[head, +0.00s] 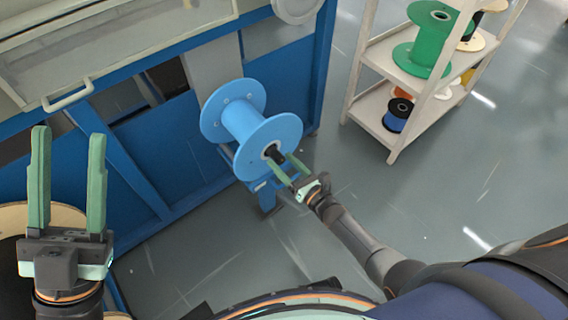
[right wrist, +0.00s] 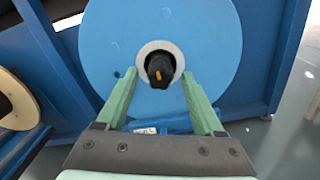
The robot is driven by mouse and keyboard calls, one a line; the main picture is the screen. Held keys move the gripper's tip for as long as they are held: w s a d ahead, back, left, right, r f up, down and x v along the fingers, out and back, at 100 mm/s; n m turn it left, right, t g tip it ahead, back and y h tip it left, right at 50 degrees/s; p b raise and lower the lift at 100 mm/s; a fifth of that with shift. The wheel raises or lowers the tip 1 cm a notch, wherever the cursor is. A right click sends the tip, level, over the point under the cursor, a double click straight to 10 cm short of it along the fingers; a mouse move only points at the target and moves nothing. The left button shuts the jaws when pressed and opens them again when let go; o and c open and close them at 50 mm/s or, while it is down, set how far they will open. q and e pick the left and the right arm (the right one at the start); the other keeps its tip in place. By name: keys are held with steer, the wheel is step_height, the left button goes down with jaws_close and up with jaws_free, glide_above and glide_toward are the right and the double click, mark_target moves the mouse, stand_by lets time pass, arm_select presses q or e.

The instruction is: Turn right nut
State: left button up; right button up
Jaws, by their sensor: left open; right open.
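A light blue spool (head: 247,120) is mounted on a blue stand (head: 268,193) beside the blue machine. The right nut (head: 273,153) is a dark piece at the centre of the spool's near face. In the right wrist view the nut (right wrist: 160,68) is black with an orange mark, inside the pale hub ring. My right gripper (head: 289,166) is open, with its green fingers pointing at the nut, one to each side. In the right wrist view no contact with the nut shows. My left gripper (head: 68,180) is open and empty, pointing up at the far left.
The blue machine (head: 160,130) with a handled cover (head: 120,35) fills the left and back. A pale shelf (head: 390,80) holding a green spool (head: 428,40) and a dark blue spool (head: 397,115) stands at the back right. The grey floor (head: 430,190) is clear on the right.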

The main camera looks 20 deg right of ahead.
jaws_close()
stand_by(0.7)
